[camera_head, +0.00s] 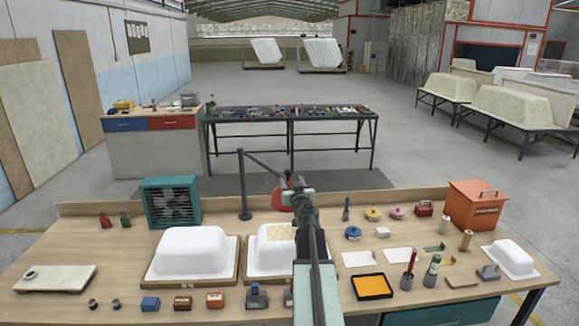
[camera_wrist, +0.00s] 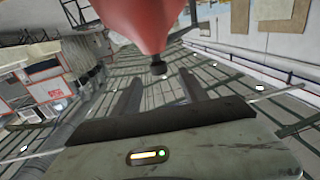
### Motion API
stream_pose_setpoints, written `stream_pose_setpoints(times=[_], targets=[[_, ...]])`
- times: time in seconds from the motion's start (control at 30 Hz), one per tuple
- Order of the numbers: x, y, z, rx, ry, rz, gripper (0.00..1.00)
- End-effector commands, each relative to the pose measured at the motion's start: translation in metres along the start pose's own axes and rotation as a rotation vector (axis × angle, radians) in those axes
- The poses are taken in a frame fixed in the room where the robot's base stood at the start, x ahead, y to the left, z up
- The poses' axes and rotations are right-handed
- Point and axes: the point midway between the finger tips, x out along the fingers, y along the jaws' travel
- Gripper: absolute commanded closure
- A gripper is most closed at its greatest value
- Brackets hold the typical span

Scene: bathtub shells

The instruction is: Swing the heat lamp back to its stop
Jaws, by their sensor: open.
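The heat lamp has a black post (camera_head: 244,190) on the bench, a dark arm slanting down to the right, and a red shade (camera_head: 279,199). The shade hangs at the back of the second white tub shell (camera_head: 262,262), which has a tan patch on top. My gripper (camera_head: 290,183) is at the shade, partly covering it. In the wrist view the red shade (camera_wrist: 145,22) fills the top, with a small dark knob at its lower tip. My open fingers (camera_wrist: 160,78) point toward that knob, which appears between their tips; contact cannot be told. The lamp's stop is not identifiable.
A teal fan heater (camera_head: 172,203) and another white shell (camera_head: 191,252) stand to the left. An orange box (camera_head: 476,205), tins, bottles and a yellow tray (camera_head: 372,287) are to the right. My arm crosses the bench middle.

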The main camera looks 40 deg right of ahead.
Motion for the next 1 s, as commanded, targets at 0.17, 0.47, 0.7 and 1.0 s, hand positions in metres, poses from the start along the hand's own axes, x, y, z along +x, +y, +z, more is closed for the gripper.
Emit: stream_pose_setpoints(times=[0.17,0.47,0.7,1.0], targets=[[0.002,0.005,0.0,-0.001,0.002,0.011,0.49],[0.045,0.005,0.0,-0.001,0.002,0.008,0.49],[0.079,0.004,0.0,-0.001,0.001,0.008,0.49],[0.078,0.004,0.0,-0.001,0.001,0.008,0.68]])
